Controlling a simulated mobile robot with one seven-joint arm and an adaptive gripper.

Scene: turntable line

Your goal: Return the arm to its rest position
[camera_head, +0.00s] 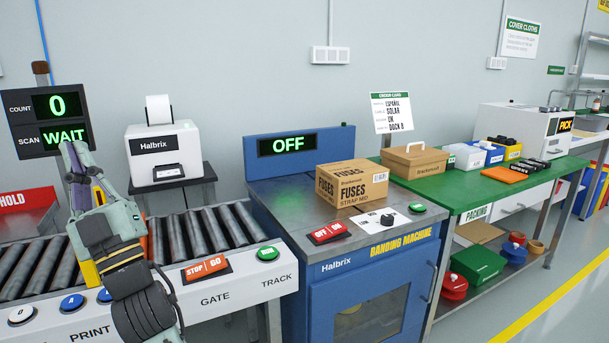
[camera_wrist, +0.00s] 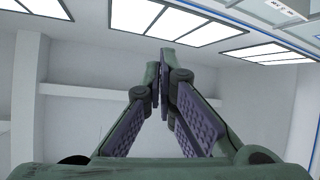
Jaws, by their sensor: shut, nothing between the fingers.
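My arm (camera_head: 120,265) rises from the bottom left of the head view, in front of the roller line. My gripper (camera_head: 74,148) points upward at its top end, overlapping the lower part of the count and scan display (camera_head: 48,117). In the wrist view the fingers of my gripper (camera_wrist: 165,58) come together at their tips with nothing held, against the ceiling lights and a pale wall. The gripper looks apart from the fixtures, but its exact distance from the display is hard to judge.
A roller conveyor (camera_head: 202,232) with a button panel (camera_head: 228,288) runs beside my arm. A Halbrix printer (camera_head: 165,150) stands behind it. The blue banding machine (camera_head: 350,290) reads OFF and carries a fuses carton (camera_head: 352,184). A green packing table (camera_head: 455,190) is at right.

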